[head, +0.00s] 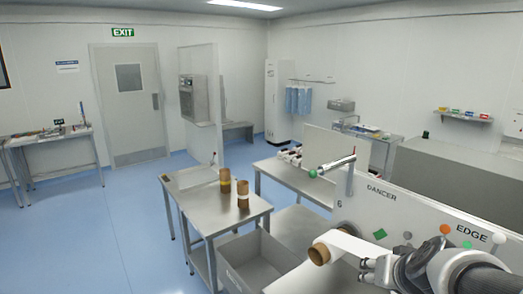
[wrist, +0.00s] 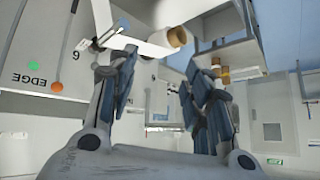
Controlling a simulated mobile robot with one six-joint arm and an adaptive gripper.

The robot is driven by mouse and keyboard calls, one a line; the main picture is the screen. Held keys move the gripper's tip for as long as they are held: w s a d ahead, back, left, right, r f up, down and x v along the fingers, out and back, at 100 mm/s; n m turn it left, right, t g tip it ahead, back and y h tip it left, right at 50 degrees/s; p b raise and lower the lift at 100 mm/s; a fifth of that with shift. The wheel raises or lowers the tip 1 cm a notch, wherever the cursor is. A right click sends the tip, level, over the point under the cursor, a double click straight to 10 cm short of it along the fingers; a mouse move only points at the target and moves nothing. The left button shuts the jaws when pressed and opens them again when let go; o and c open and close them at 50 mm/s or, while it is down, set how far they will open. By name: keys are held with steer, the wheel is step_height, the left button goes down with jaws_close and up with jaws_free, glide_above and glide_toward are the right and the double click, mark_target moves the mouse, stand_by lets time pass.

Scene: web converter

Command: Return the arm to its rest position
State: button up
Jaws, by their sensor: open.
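My arm reaches in from the lower right of the head view. My gripper (head: 368,270) points left there, in front of the white machine panel (head: 410,205) marked DANCER and EDGE. In the wrist view its two fingers (wrist: 160,75) stand apart with nothing between them. A brown cardboard core (head: 319,253) with white web sits left of the gripper, apart from it. That core also shows beyond the fingers in the wrist view (wrist: 177,37), where the scene appears turned over.
A steel table (head: 205,197) at centre holds two brown cores (head: 243,194) (head: 225,180). A grey open bin (head: 255,262) stands in front of it. An orange ball knob (head: 446,229) is on the panel near my arm. Blue floor (head: 75,235) is clear at left.

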steer(key=s+a+f+n+g+y+b, duration=0.2)
steer(key=s+a+f+n+b, duration=0.1)
steer(key=s+a+f+b, duration=0.6)
steer(key=s+a+f+n+g+b, duration=0.1)
steer(key=s+a+f+b, duration=0.2)
steer(key=s+f+b, duration=0.3)
steer(key=s+f, duration=0.2)
steer(key=s, duration=0.3)
steer(key=shift+s+g+h, duration=0.2)
steer(key=shift+g+h, duration=0.1)
steer(key=shift+g, duration=0.1)
